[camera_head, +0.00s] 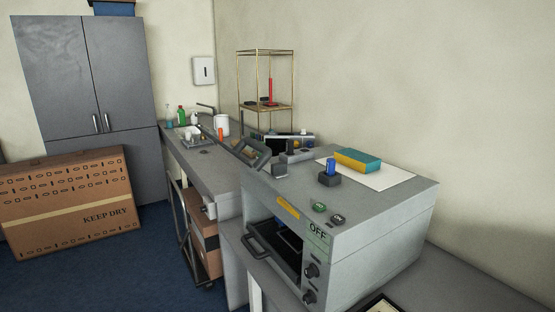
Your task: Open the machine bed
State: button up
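The machine is a grey box (385,235) on a bench at the right. Its front has a dark rectangular opening with the bed (274,246) low inside it. A dark loop handle (257,246) sits at the left front of the bed. How far the bed is pulled out is hard to tell from this angle. An "OFF" label (318,233) and two dark knobs (311,270) are to the right of the opening. My gripper is not in view.
A cluttered counter (205,172) runs behind. A cardboard box (68,203) stands left; blue floor is clear before it.

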aim_at(282, 244)
jog(key=i+j+z, duration=0.5)
jog(key=j+z, duration=0.15)
jog(key=j, duration=0.15)
jog(key=i+j, duration=0.15)
jog(key=j, duration=0.25)
jog(key=i+j+z, duration=0.1)
jog(key=j, duration=0.3)
jog(key=i+j, duration=0.25)
jog(key=j, duration=0.15)
jog(key=i+j, duration=0.15)
jog(key=j, duration=0.3)
jog(key=i+j+z, duration=0.1)
jog(key=j, duration=0.3)
jog(key=i+j, duration=0.2)
jog(key=j, duration=0.2)
jog(key=i+j, duration=0.1)
jog(key=j, duration=0.35)
jog(key=i+j+z, duration=0.1)
jog(key=j, duration=0.3)
jog(key=k+l, duration=0.2)
jog(key=k, duration=0.1)
